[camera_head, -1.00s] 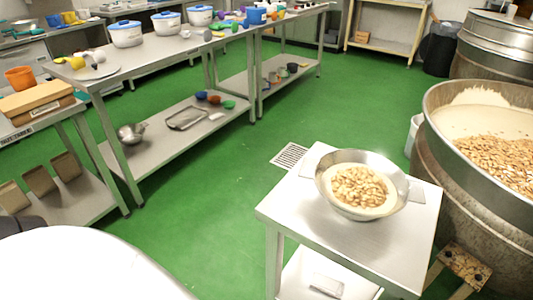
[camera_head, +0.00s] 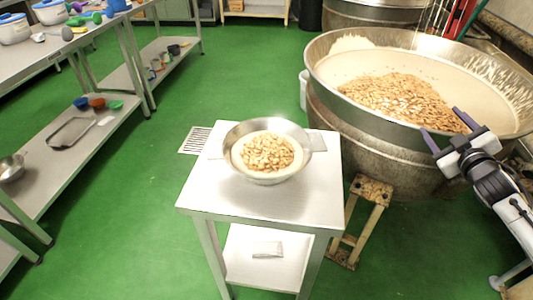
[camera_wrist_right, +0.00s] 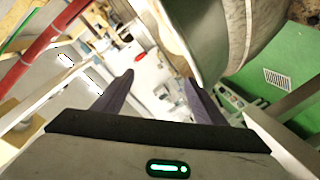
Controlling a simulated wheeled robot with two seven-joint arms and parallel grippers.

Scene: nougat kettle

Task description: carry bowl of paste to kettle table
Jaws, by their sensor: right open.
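The metal bowl (camera_head: 233,164) holds pale paste topped with nuts (camera_head: 267,152). It stands upright on the small steel table (camera_head: 205,195) beside the large kettle (camera_head: 335,108). The kettle holds pale paste with a heap of nuts (camera_head: 400,100). My right gripper (camera_head: 447,128) is open and empty in front of the kettle's right side, well to the right of the bowl. In the right wrist view its two fingers (camera_wrist_right: 160,98) are spread with nothing between them. My left gripper is not in view.
A wooden-topped stool (camera_head: 372,190) stands between the small table and the kettle. Long steel tables (camera_head: 90,42) with lidded pots (camera_head: 49,12) and tools stand at the left. Green floor (camera_head: 120,215) is clear around the small table's left side. A floor drain (camera_head: 195,140) lies behind it.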

